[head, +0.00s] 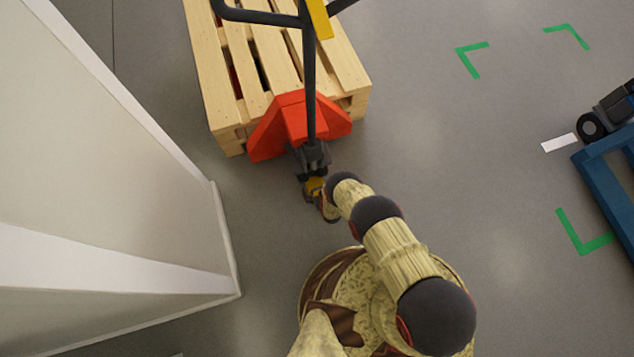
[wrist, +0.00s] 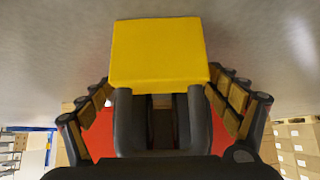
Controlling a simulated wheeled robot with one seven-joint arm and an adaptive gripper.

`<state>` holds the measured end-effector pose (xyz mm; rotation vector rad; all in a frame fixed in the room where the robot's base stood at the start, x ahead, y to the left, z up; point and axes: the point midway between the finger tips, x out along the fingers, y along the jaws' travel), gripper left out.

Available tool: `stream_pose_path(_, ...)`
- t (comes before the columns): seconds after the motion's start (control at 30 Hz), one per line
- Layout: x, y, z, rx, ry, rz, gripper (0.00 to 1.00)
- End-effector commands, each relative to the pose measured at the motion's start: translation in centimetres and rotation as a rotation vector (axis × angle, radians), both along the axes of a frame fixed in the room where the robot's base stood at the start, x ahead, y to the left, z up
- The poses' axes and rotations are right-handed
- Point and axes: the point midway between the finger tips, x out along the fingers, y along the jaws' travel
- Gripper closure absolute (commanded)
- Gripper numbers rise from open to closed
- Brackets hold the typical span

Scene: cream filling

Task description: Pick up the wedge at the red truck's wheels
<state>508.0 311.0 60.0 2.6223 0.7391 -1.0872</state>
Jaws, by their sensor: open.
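In the wrist view the yellow wedge (wrist: 158,52) is large and central, in front of the dark wheels (wrist: 163,122). My gripper (wrist: 162,80) is open. Its tan-padded fingers stand to the left and right of the wedge, close to its sides. I cannot tell whether they touch it. In the head view my gripper (head: 325,203) is low by the wheels, partly hidden by my arm.
A wooden pallet (head: 215,65) sits on the truck's forks. The truck's black handle (head: 309,80) rises above the wheels. A pale wall (head: 110,150) stands at left. Blue equipment (head: 605,180) is at the right. The grey floor between is clear, with green corner marks (head: 580,235).

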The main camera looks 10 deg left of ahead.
Motion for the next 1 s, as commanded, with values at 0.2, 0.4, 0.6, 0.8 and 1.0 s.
stream_pose_path(0.2,0.36,0.22,-0.33,0.0,0.0,0.0,0.11)
stream_pose_path(0.4,0.36,0.23,-0.28,0.0,0.0,0.0,0.16)
stream_pose_path(0.6,0.35,0.23,-0.29,0.0,0.0,0.0,0.28)
stream_pose_path(0.8,0.35,0.23,-0.29,0.0,0.0,0.0,0.39)
stream_pose_path(1.0,0.35,0.23,-0.29,0.0,0.0,0.0,0.5)
